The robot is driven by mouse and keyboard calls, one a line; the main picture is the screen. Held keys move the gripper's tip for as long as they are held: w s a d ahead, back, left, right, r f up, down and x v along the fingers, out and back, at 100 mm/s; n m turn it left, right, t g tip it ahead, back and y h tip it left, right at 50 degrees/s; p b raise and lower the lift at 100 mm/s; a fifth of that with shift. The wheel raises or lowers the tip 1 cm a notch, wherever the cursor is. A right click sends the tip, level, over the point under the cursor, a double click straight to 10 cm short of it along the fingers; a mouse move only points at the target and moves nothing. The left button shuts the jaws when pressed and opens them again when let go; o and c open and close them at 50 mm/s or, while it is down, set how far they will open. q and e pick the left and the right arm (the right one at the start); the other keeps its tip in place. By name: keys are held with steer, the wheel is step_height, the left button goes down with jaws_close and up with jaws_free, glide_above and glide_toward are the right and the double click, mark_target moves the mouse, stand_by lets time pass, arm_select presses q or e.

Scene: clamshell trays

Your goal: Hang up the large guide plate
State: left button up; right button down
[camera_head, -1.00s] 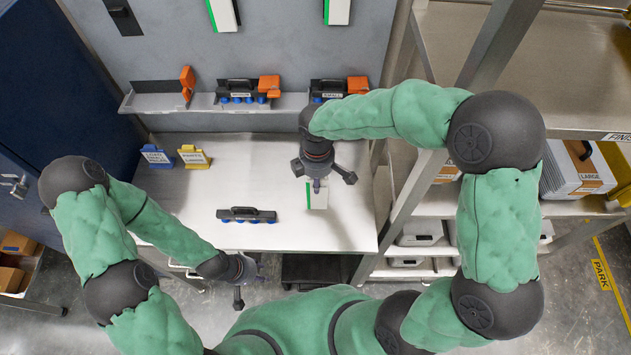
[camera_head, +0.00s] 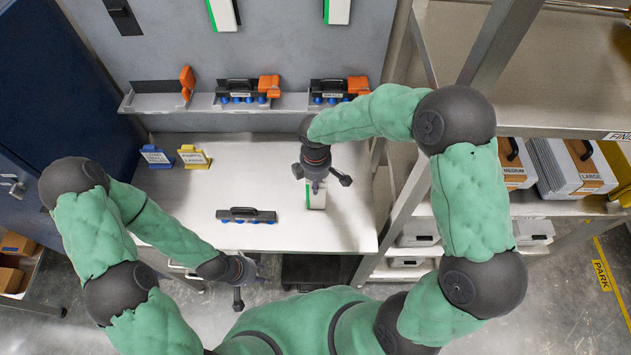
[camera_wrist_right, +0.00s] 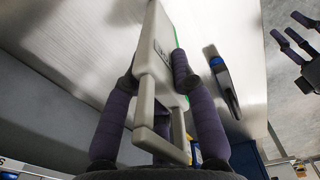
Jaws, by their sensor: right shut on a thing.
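A pale plate with a green edge (camera_head: 317,199) is at the right part of the white worktop. My right gripper (camera_head: 318,183) is above it, pointing down. In the right wrist view the fingers (camera_wrist_right: 155,80) are shut on the handle of this pale plate (camera_wrist_right: 157,45). Its small label is unreadable, and I cannot tell whether it touches the worktop. Similar green-edged plates hang on the grey back panel, one at left (camera_head: 222,13) and one at right (camera_head: 338,11). My left gripper (camera_head: 251,284) is open and empty near the worktop's front edge.
A black bar with blue knobs (camera_head: 246,215) lies on the worktop (camera_head: 180,230). A blue sign (camera_head: 155,156) and a yellow sign (camera_head: 194,157) stand at its back left. A ledge (camera_head: 160,103) above holds black-and-orange tools. A metal rack (camera_head: 520,75) stands at right.

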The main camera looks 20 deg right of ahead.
steer(key=shift+f, duration=0.2)
steer(key=c, duration=1)
jaws_free()
steer(key=r, duration=1.1)
steer(key=shift+s+a+p, duration=0.1)
steer(key=shift+a+p, duration=0.15)
steer(key=shift+p, duration=0.15)
steer(key=shift+f, duration=0.1)
